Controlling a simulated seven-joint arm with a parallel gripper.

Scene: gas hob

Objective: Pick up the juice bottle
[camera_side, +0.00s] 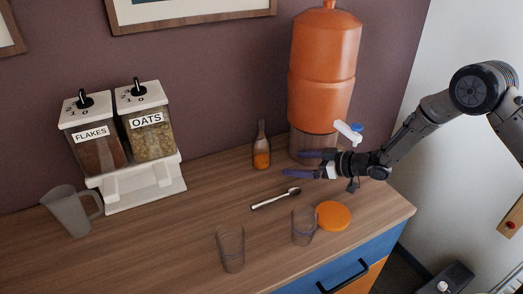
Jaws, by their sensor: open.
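The juice bottle (261,158) stands upright on the wooden counter, near the wall. It is a slim clear bottle with orange juice in its lower part. My gripper (301,164) is to the right of the bottle, at about the height of its lower half in the picture. Its two purple fingers point left toward the bottle and are spread apart, with nothing between them. A gap shows between the fingertips and the bottle.
A large orange dispenser (323,70) stands behind my gripper. A cereal dispenser (146,185) and grey jug (70,211) stand left. Counter between bottle and cereal dispenser is clear.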

